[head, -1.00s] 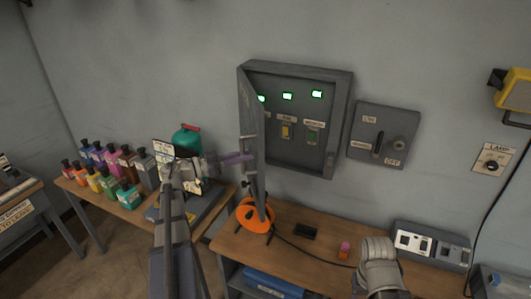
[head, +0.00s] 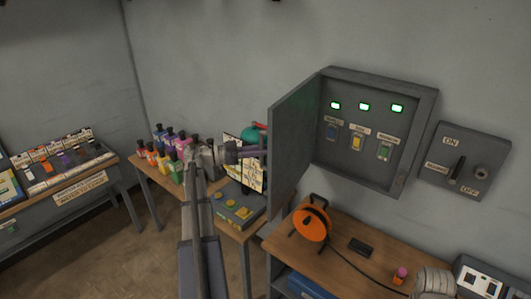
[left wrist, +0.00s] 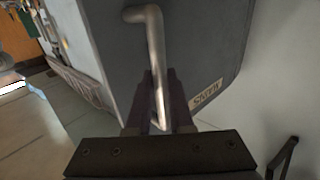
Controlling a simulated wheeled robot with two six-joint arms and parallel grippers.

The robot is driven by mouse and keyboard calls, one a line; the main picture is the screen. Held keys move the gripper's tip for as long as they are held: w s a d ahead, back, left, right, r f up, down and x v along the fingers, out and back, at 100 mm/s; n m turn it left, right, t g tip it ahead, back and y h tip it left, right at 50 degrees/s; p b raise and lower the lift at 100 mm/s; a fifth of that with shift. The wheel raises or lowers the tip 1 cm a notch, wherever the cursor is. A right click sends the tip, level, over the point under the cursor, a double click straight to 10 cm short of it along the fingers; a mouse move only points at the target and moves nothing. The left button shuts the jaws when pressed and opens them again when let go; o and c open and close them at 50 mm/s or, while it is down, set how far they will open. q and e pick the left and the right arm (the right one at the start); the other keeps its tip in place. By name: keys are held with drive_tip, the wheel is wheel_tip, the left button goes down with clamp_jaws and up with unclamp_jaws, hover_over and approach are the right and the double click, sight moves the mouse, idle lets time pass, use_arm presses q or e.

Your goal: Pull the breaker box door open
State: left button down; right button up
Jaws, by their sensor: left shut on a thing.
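The breaker box (head: 420,150) is a grey metal box on the wall. Its grey door (head: 297,140) is hinged on the left and stands wide open, swung out from the wall. In the left wrist view the door (left wrist: 205,45) shows a bent metal handle (left wrist: 155,45) and a label. My left gripper (head: 258,152) is at the door's outer side, its dark fingers shut around the handle's lower part. Inside the box are three green lights and several coloured switches. The fingers of my right gripper are out of view.
An ON/OFF switch panel (head: 464,160) is right of the box. Below stands a wooden bench (head: 335,265) with an orange cable reel (head: 312,223). A table with several coloured bottles (head: 165,150) is at left, with a grey button panel (head: 238,208) nearby.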

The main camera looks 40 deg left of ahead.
use_arm(q)
drive_tip(key=shift+w, duration=0.1)
drive_tip(key=c, duration=0.8)
unclamp_jaws()
drive_tip(key=v, duration=0.7)
drive_tip(key=shift+s+a, duration=0.3)
